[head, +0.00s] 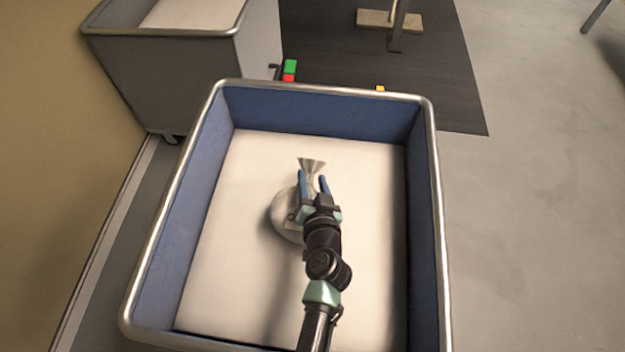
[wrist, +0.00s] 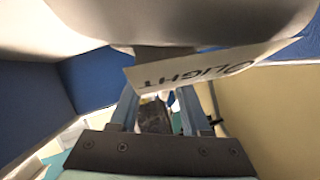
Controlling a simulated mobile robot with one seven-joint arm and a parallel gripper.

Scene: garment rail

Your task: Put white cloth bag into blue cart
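The blue cart (head: 172,235) has a metal rim, blue walls and a pale floor. My gripper (head: 313,180) is inside the cart's outline, near its middle. The white cloth bag (head: 283,215) is partly hidden under my gripper. Its narrow neck is between the two fingers, and its flared top (head: 311,164) shows past the fingertips. In the wrist view the rounded bag (wrist: 190,18) is close, with a printed tag (wrist: 205,68) that hides the fingertips. My gripper (wrist: 157,100) looks shut on the neck. I cannot tell whether the bag touches the cart's floor.
A second, grey cart (head: 175,85) with a pale inside stands at the upper left. A dark mat (head: 440,90) lies behind the blue cart, with a stand's base (head: 375,18) on it. A yellowish wall (head: 45,180) is at the left. Open floor (head: 540,200) lies to the right.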

